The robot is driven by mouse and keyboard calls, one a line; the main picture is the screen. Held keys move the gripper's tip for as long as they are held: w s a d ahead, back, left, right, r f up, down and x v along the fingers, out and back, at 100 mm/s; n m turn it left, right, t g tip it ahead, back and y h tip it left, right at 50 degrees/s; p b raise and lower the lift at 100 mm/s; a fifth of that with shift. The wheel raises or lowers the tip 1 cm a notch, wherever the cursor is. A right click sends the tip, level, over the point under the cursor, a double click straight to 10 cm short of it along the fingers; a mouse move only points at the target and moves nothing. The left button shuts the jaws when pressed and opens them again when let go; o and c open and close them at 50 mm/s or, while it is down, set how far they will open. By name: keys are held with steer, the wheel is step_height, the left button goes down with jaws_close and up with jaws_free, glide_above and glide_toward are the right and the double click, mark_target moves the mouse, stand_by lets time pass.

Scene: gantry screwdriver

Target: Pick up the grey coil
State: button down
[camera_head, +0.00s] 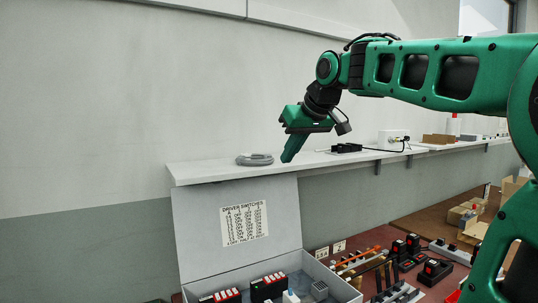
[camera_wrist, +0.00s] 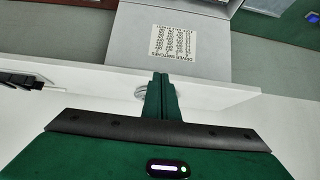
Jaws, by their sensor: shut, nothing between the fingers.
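The grey coil (camera_head: 255,159) lies flat on the white wall shelf, near the shelf's left end, in the head view. My green gripper (camera_head: 288,157) points down just to the right of the coil in that picture, with its fingers together and empty. In the wrist view the shut fingers (camera_wrist: 161,78) reach toward the shelf edge. Part of the coil (camera_wrist: 140,92) shows beside the fingers there, and the rest is hidden behind them. I cannot tell the exact height of the fingertips over the shelf.
The white shelf (camera_head: 215,171) runs along the wall. A black device (camera_head: 346,148) with a cable and a white box (camera_head: 393,138) stand farther right on it. Below is an open grey case (camera_head: 200,235) with a labelled lid. Several switches and blocks crowd the bench at lower right.

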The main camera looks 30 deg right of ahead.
steer(key=w, duration=1.1)
steer(key=shift+w+d, duration=0.1)
steer(key=shift+w, duration=0.2)
steer(key=shift+w+f, duration=0.1)
steer(key=shift+w, duration=0.15)
steer(key=shift+s+f, duration=0.15)
steer(key=shift+f, duration=0.55)
